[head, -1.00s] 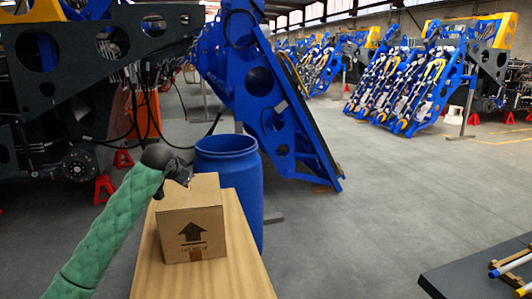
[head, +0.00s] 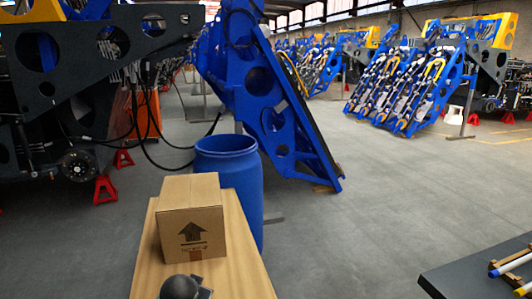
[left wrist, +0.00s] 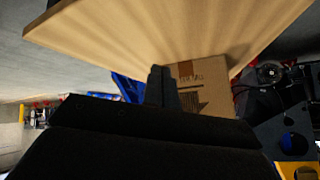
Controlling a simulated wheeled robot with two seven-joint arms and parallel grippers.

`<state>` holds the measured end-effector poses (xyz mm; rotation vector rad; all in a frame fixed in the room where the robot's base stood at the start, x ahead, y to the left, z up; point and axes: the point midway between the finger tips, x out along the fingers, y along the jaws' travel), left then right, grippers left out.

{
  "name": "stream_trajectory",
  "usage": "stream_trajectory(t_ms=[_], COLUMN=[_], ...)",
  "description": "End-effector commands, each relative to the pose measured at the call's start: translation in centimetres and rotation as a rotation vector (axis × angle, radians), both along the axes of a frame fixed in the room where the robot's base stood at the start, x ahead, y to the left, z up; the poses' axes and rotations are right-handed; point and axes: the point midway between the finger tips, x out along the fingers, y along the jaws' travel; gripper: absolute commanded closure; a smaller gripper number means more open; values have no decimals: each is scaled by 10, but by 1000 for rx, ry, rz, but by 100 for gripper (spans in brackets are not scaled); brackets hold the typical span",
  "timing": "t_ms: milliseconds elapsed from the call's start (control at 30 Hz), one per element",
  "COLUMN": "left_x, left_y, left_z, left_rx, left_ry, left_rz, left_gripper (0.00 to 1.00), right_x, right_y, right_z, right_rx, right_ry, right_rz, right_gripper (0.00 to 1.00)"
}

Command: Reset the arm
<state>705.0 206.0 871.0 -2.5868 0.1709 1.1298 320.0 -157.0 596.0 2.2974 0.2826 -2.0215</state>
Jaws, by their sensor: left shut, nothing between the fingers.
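My left gripper (left wrist: 162,88) is shut and empty in the left wrist view, its dark fingers together in front of the cardboard box (left wrist: 205,95). In the head view only a dark rounded part of my left wrist and gripper (head: 186,288) shows at the bottom edge, over the near part of the wooden table. The box (head: 191,217), closed and printed with an up arrow, stands upright on the table, apart from and beyond my left gripper. My right gripper is in neither view.
The wooden table (head: 240,270) has bare room in front of the box. A blue barrel (head: 243,180) stands just behind it. A dark bench (head: 460,276) with tubes is at lower right. Large blue machine frames (head: 285,130) stand behind. Open floor lies to the right.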

Motion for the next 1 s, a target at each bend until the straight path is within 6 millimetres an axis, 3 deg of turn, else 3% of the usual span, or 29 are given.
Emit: stream_trajectory(t_ms=[100, 467, 700, 1000], left_x=[-36, -151, -239, -348], left_y=[-7, -24, -36, -49], left_z=[-36, -137, -203, -260], left_rx=[-26, -107, -146, -171], left_ry=[56, 250, 407, 580], left_rz=[12, 49, 78, 99], left_gripper=[100, 100, 100, 100], right_x=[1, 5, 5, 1], right_y=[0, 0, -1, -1], right_z=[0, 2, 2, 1], right_rx=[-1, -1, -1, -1], right_ry=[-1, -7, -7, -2], right_rz=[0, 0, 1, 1], right_gripper=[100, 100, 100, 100])
